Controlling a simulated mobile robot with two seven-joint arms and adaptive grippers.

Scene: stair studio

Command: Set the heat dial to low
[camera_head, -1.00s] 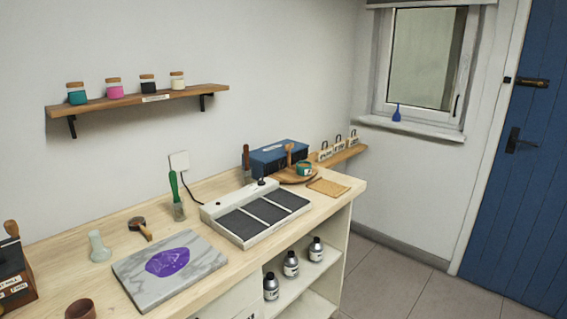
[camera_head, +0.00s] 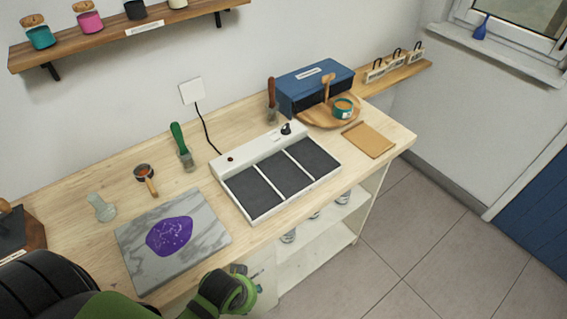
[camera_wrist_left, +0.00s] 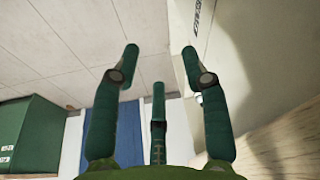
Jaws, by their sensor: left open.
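The heat dial (camera_head: 286,129) is a small black knob on the back right of the white warming plate (camera_head: 262,148), which has three dark panels. The setting it points to is too small to read. My left arm enters the head view at the bottom left, well in front of and below the dial. Its green and black end part shows at the bottom, near the bench's front edge. My left gripper (camera_wrist_left: 160,60) shows in the left wrist view with its green fingers spread and nothing between them. The dial is not in that view. My right gripper is not in view.
A marble slab (camera_head: 205,220) with a purple patch lies left of the plate. A blue box (camera_head: 315,85), a round wooden board (camera_head: 312,118) and a tan pad (camera_head: 369,139) are at the right. A wall shelf (camera_head: 110,40) hangs at upper left.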

